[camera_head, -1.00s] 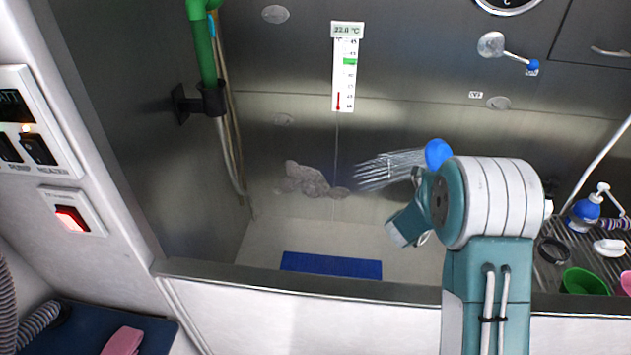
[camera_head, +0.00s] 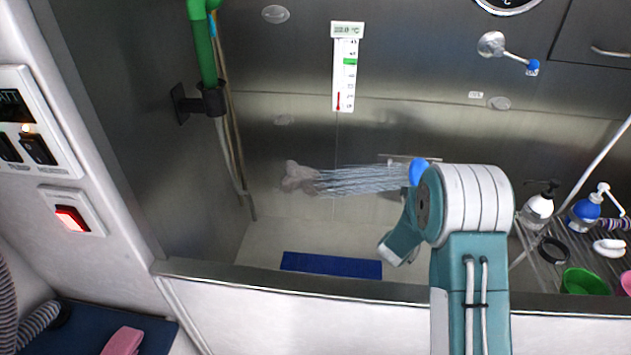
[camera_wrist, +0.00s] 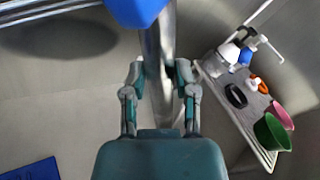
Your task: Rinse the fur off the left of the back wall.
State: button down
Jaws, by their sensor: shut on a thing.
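A patch of grey fur (camera_head: 297,178) clings low on the left of the steel back wall (camera_head: 290,70). A blue shower head (camera_head: 418,172) shows beside my arm in the head view and sprays several streams of water (camera_head: 360,180) leftward onto the right part of the fur. In the wrist view my gripper (camera_wrist: 160,80) is shut on the metal handle (camera_wrist: 158,50) of the shower head, with the blue head (camera_wrist: 137,10) at the top edge. My arm hides the fingers in the head view.
A blue mat (camera_head: 331,265) lies on the tub floor behind the front rim (camera_head: 300,285). A rack (camera_head: 550,270) at right holds bottles, a green bowl (camera_head: 583,282) and a black ring. A green pipe (camera_head: 203,50) and hose run down the left corner.

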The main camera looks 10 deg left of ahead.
jog(key=shift+d, duration=0.15)
jog(key=shift+d, duration=0.5)
jog(key=shift+a, duration=0.1)
jog(key=shift+a, duration=0.55)
jog(key=shift+d, duration=0.1)
jog(key=shift+d, duration=0.55)
